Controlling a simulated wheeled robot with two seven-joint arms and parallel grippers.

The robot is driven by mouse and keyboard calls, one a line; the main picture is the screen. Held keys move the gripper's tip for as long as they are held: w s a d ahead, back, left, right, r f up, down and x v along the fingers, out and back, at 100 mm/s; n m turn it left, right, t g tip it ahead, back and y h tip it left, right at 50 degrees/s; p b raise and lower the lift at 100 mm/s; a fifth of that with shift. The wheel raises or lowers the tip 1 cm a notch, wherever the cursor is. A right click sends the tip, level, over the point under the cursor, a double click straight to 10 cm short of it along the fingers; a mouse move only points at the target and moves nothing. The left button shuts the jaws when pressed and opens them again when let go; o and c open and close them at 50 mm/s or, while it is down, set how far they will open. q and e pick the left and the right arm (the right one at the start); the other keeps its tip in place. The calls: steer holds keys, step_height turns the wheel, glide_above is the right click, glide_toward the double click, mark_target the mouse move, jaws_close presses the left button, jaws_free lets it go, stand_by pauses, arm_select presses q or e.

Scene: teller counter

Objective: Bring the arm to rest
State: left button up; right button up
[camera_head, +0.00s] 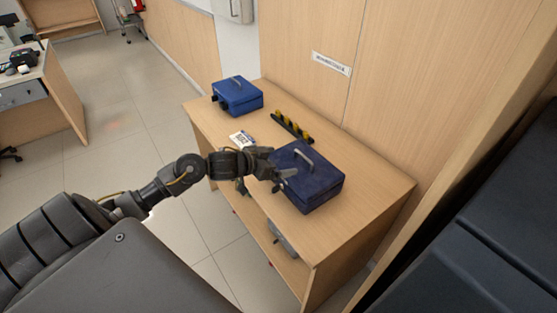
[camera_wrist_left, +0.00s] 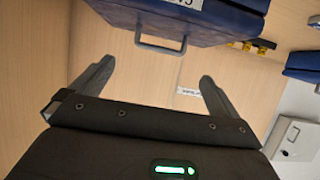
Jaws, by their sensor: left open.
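My left arm comes in from the left in the head view, and its gripper (camera_head: 285,181) is at the left side of the nearer blue cash box (camera_head: 318,188). In the left wrist view the gripper's two fingers (camera_wrist_left: 152,88) stand wide apart with nothing between them. The blue box (camera_wrist_left: 190,22) shows beyond the fingertips there, with its metal handle (camera_wrist_left: 160,45) and a white label. I cannot tell whether a finger touches the box. My right gripper is in neither view.
The boxes stand on a wooden counter (camera_head: 355,215). A second blue box (camera_head: 238,95) is at its far end. A black rack with yellow pieces (camera_head: 291,126) and a white card (camera_head: 242,139) lie between them. A wood-panelled wall is behind; tiled floor is open at left.

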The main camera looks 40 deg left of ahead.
arm_select(q)
steer(key=s+d+f+n+g+y, duration=0.1)
steer(key=s+d+f+g, duration=0.3)
steer(key=s, duration=0.6)
steer(key=s+d+f+g+y, duration=0.2)
steer(key=s+d+f, duration=0.25)
steer(key=s, duration=0.65)
steer(key=s+d+f+n+g+y, duration=0.1)
steer(key=s+d+f+g, duration=0.2)
steer(key=s+f, duration=0.5)
steer(key=s+f+g, duration=0.1)
steer(key=s+f, duration=0.2)
steer(key=f, duration=1.9)
steer(key=s+a+f+g, duration=0.1)
steer(key=s+a+f, duration=0.1)
steer(key=s+f, duration=1.4)
steer(key=shift+s+a+f+m, duration=0.15)
steer(key=shift+s+a+m, duration=0.15)
steer(key=shift+s+a, duration=0.1)
